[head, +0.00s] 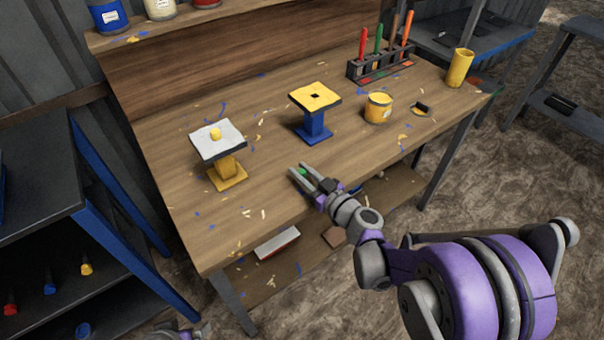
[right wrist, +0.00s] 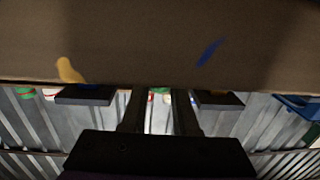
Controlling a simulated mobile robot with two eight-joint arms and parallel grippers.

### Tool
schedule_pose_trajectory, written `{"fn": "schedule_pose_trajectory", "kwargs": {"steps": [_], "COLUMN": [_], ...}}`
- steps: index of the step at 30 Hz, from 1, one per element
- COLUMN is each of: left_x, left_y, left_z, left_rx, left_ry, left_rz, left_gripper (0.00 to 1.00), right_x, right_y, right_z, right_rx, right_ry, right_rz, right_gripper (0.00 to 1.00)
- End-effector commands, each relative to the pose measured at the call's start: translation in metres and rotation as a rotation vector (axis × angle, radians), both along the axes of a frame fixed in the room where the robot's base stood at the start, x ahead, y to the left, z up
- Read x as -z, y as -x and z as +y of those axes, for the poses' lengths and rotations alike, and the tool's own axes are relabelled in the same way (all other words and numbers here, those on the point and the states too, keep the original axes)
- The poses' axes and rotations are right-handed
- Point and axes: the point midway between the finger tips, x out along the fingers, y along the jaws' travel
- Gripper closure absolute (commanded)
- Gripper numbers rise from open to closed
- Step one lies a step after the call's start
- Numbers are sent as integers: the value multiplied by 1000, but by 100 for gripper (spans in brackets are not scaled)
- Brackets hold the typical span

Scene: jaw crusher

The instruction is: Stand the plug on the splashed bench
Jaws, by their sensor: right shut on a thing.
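The splashed bench (head: 262,205) is a wooden workbench with blue, yellow and pale paint flecks. My right gripper (head: 299,172) is over its front middle, shut on a small green plug (head: 303,171) that its fingers mostly hide. In the right wrist view the gripper (right wrist: 158,100) is low beside the brown bench surface (right wrist: 130,40); the plug's shape is too dark and small to tell there. I cannot tell whether the plug touches the bench. A part of my left gripper (head: 190,333) shows at the bottom edge; its fingers are unclear.
A yellow stand with a white top (head: 217,143) and a blue stand with a yellow top (head: 315,97) are beyond the gripper. A yellow paint pot (head: 378,108), a tool rack (head: 380,68) and a yellow cup (head: 459,68) stand to the right. Bare bench lies front left.

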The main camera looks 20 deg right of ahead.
Motion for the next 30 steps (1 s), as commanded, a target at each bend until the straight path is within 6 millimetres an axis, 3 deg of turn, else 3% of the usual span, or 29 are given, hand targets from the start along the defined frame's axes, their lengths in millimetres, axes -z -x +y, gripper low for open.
{"fn": "schedule_pose_trajectory", "kwargs": {"steps": [11,12,17,27,30], "left_x": [4,4,3,1,0], "left_y": [0,0,0,0,0], "left_z": [0,0,0,0,0], "left_rx": [0,0,0,0,0], "left_ry": [0,0,0,0,0], "left_rz": [1,1,1,0,0], "left_gripper": [10,10,10,10,10], "right_x": [7,7,6,2,2], "right_y": [0,0,0,0,9], "right_z": [0,0,0,0,-4], "right_rx": [0,0,0,0,2], "right_ry": [0,0,0,0,1], "right_rz": [0,0,0,0,0], "right_gripper": [100,70,42,42,42]}}
